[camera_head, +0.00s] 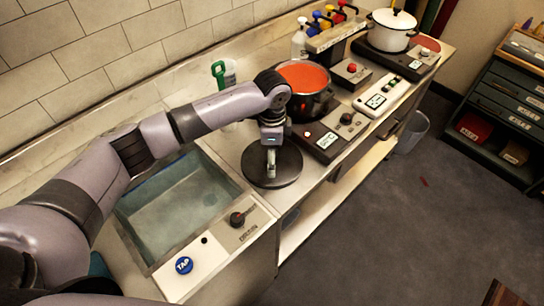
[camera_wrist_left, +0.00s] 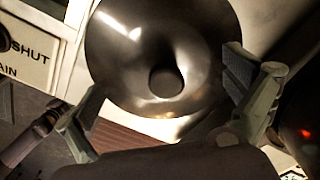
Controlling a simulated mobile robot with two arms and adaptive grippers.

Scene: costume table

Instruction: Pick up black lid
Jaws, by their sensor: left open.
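The black lid (camera_head: 287,176) is a round dark disc lying on the counter between the sink and the red pot. In the left wrist view the glossy lid (camera_wrist_left: 125,65) fills the upper middle, with its round knob (camera_wrist_left: 166,81) at the centre. My left gripper (camera_head: 271,155) points down over the lid in the head view and hides part of it, including the knob. In the wrist view the fingers of my left gripper (camera_wrist_left: 166,84) are spread wide on either side of the knob, with nothing between them in their grasp. My right gripper is not in view.
A pot of red liquid (camera_head: 303,80) stands on a burner unit (camera_head: 325,145) just beyond the lid. A water-filled sink (camera_head: 180,205) lies to the left. A white pot (camera_head: 391,30), bottles and a spray bottle (camera_head: 223,72) stand farther back. The counter's front edge is close.

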